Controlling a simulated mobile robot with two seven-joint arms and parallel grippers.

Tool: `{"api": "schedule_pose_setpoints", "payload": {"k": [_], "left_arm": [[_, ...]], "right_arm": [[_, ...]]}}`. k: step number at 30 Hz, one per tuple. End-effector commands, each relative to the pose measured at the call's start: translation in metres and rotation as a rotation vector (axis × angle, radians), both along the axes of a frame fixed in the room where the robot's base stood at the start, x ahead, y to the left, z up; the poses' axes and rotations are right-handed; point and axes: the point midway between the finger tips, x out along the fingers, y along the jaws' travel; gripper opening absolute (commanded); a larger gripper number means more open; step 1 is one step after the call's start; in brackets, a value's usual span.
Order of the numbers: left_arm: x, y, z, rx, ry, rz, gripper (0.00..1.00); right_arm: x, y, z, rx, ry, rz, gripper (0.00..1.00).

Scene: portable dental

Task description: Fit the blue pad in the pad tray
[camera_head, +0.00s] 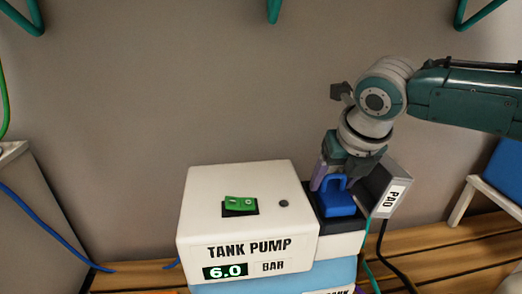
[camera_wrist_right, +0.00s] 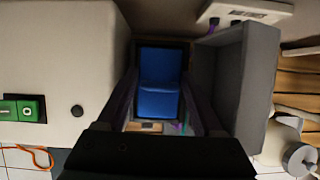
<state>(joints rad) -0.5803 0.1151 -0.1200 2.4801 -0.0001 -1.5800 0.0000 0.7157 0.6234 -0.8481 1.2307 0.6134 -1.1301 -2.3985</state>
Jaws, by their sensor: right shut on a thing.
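The blue pad (camera_head: 337,203) has a handle-like loop on top and sits at the pad tray, right of the white pump box. It also shows in the right wrist view (camera_wrist_right: 158,82), between dark walls. The pad tray (camera_head: 327,222) is a dark open box, with a grey panel (camera_head: 386,187) marked PAD leaning at its right side. My right gripper (camera_head: 340,178) points down at the pad and is shut on it. The fingers partly hide the pad's top in the head view. I cannot tell whether the pad rests on the tray floor. My left gripper is not in view.
The white TANK PUMP box (camera_head: 245,220) stands close on the left, with a green switch (camera_head: 241,203) and a 6.0 BAR display. Teal and black cables (camera_head: 379,244) hang at the tray's right. A blue box on a white stand (camera_head: 481,193) is at far right.

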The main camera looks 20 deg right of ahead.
Motion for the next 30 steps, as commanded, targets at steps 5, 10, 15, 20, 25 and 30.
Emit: {"api": "schedule_pose_setpoints", "payload": {"k": [5,10,15,20,25,30], "left_arm": [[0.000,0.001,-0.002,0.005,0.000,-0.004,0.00],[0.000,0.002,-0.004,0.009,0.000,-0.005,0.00],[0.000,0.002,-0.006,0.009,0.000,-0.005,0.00],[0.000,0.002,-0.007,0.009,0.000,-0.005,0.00],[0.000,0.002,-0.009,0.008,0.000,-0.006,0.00],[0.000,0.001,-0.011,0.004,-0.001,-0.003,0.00]], "right_arm": [[0.000,0.000,-0.004,0.000,0.000,0.000,0.16],[0.000,0.000,-0.007,0.000,0.000,0.001,0.16],[0.000,0.000,-0.010,0.000,0.000,0.001,0.16],[0.000,0.000,-0.013,0.000,0.000,0.001,0.16],[0.000,0.000,-0.016,0.000,0.001,0.001,0.16],[-0.001,0.000,-0.020,-0.001,0.002,0.000,0.16]]}}
